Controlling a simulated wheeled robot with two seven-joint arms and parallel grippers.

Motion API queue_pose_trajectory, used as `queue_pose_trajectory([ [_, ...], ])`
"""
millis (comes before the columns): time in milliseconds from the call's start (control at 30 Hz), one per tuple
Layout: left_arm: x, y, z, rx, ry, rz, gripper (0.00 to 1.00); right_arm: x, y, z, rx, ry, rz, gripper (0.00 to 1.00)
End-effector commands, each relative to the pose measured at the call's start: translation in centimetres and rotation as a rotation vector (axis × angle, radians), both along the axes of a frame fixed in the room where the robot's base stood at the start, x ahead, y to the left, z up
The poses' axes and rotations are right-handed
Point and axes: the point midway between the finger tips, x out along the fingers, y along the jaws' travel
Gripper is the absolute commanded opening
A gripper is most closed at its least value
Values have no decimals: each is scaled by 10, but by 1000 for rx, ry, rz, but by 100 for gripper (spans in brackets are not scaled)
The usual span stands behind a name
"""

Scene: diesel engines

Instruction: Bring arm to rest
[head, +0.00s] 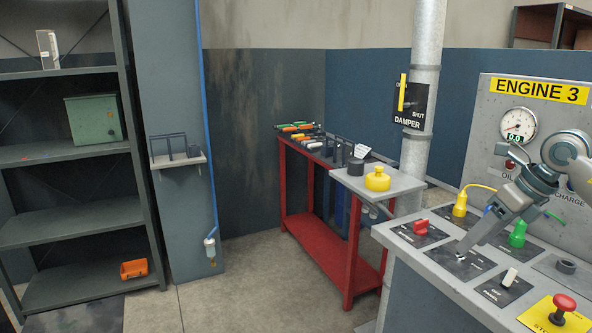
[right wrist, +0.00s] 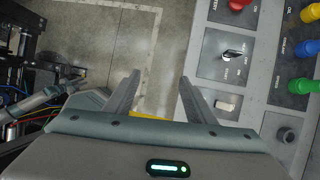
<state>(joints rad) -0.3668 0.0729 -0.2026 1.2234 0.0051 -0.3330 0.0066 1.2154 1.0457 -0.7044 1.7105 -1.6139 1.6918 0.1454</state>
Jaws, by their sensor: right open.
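My right arm comes in from the right in the head view, in front of the Engine 3 panel (head: 540,90). My right gripper (head: 463,250) points down and left above the sloping control console (head: 408,262). In the right wrist view the right gripper (right wrist: 160,78) has its two fingers apart with nothing between them. Bare floor and the console edge show beyond the fingers. I cannot tell the exact height of the fingertips over the console. My left gripper is not in view.
The console carries a red switch (head: 421,229), a black rotary switch (right wrist: 233,54), a white switch (head: 509,277), a red stop button (head: 563,306) and coloured plugs. A red tool bench (head: 315,235) and a small stand with a yellow object (head: 377,179) are behind. Floor (head: 245,285) is clear at left.

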Motion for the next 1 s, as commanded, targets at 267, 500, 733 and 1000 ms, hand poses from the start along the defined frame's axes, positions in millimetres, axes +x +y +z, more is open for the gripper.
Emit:
queue_pose_trajectory([
  [267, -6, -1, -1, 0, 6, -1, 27, 13, 63, -37, 214, 32, 69, 50],
  [500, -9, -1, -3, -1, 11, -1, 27, 24, 151, -81, 585, 96, 94, 50],
  [733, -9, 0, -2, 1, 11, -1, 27, 38, 223, -122, 1063, 188, -41, 50],
  [1000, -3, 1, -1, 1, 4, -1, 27, 62, 242, -200, 1550, 308, -442, 50],
])
